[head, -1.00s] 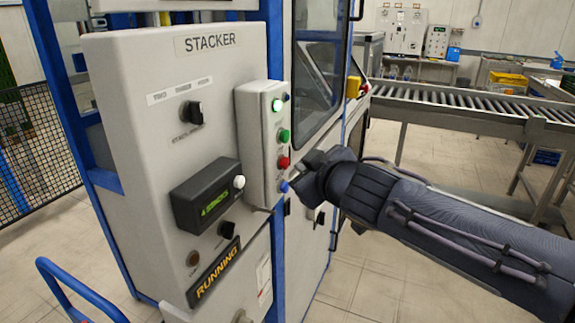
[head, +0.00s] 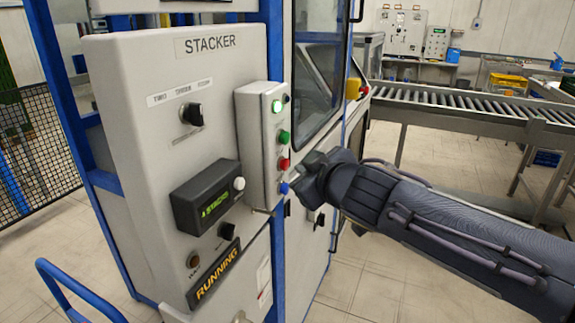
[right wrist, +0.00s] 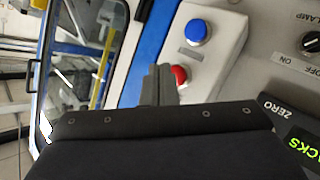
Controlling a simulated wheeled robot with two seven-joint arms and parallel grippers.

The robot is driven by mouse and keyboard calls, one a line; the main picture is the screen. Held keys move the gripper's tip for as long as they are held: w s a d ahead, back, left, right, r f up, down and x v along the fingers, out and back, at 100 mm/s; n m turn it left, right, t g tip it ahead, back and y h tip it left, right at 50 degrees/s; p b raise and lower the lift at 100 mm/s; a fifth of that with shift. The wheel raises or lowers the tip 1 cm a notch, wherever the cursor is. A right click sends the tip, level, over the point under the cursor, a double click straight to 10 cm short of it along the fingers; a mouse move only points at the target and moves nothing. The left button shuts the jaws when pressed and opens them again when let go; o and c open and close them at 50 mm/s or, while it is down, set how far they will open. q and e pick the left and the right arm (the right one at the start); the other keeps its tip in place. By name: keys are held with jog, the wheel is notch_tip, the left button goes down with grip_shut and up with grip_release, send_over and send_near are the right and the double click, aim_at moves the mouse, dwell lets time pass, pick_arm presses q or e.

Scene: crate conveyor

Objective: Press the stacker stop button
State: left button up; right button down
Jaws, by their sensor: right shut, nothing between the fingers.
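The stacker button box (head: 250,150) is a pale upright housing on the side of the STACKER panel. It carries a lit green lamp (head: 277,106), a green button (head: 284,136), a red button (head: 283,163) and a blue button (head: 284,188). My right gripper (head: 302,183) is shut and empty, just right of the lower buttons. In the right wrist view, its closed fingers (right wrist: 157,85) are beside the red button (right wrist: 179,75) and partly cover its edge. The blue button (right wrist: 196,32) is clear there. I cannot tell whether the fingertips touch anything. My left gripper is out of view.
The STACKER panel (head: 130,130) has a selector knob (head: 192,113), a dark display box (head: 207,196) and a RUNNING sign (head: 214,274). A blue-framed machine with a window (head: 318,80) stands behind the button box. A roller conveyor (head: 460,104) runs at right.

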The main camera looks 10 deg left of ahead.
dwell(0.8)
jog(key=shift+w+a+b, duration=0.15)
jog(key=shift+a+b, duration=0.15)
jog(key=shift+a, duration=0.1)
jog(key=shift+w+a+b, duration=0.1)
jog(key=shift+a+b, duration=0.2)
jog(key=shift+a, duration=0.15)
dwell(0.6)
jog(key=shift+d, duration=0.1)
jog(key=shift+s+d, duration=0.25)
jog(key=shift+d, duration=0.45)
jog(key=shift+d, duration=0.1)
